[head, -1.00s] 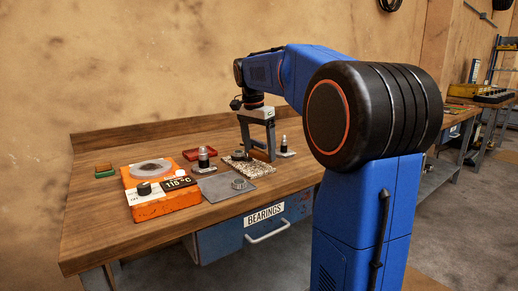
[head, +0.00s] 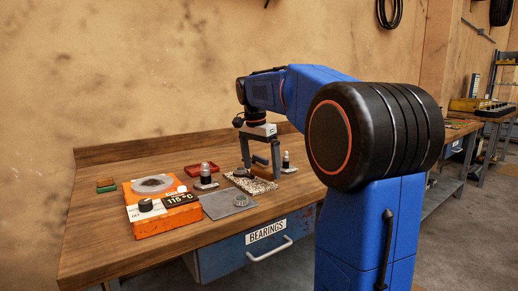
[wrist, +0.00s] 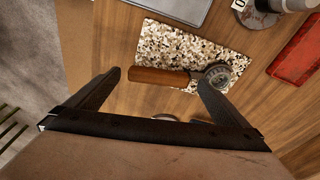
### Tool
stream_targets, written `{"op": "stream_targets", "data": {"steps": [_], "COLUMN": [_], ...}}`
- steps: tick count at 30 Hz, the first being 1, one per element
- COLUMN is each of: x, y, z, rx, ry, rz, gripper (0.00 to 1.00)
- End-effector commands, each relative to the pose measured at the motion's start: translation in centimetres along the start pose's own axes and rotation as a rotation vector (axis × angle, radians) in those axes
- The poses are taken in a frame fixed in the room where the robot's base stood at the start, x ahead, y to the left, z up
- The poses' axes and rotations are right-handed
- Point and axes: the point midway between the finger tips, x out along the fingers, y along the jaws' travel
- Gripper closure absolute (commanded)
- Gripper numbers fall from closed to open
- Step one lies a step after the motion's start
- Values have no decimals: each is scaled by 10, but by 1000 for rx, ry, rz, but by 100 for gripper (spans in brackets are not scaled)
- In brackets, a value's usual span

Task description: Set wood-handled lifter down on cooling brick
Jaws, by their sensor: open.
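The wood-handled lifter (wrist: 158,76) lies over the speckled cooling brick (wrist: 190,42), its brown handle at the brick's near edge and its round metal end (wrist: 217,77) at the right part of the brick. In the head view the brick (head: 256,185) lies on the bench, and the lifter shows partly behind my fingers. My gripper (head: 261,168) is open above the bench. In the wrist view my gripper (wrist: 158,79) has its two fingers apart, one near each end of the lifter. Whether they touch it I cannot tell.
An orange heater (head: 150,222) with a display stands left. A red tray (head: 201,169) and dark spindles (head: 206,170) stand behind.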

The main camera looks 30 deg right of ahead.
Motion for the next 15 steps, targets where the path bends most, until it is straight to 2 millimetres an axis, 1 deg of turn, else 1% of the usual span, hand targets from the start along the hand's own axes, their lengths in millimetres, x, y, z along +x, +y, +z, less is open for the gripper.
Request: {"op": "stream_targets", "data": {"steps": [5,15], "x": [-25,-93], "y": [-1,-1], "z": [0,0], "rx": [0,-1], "ry": [2,2], "rz": [-4,-5], "gripper": [0,0]}}
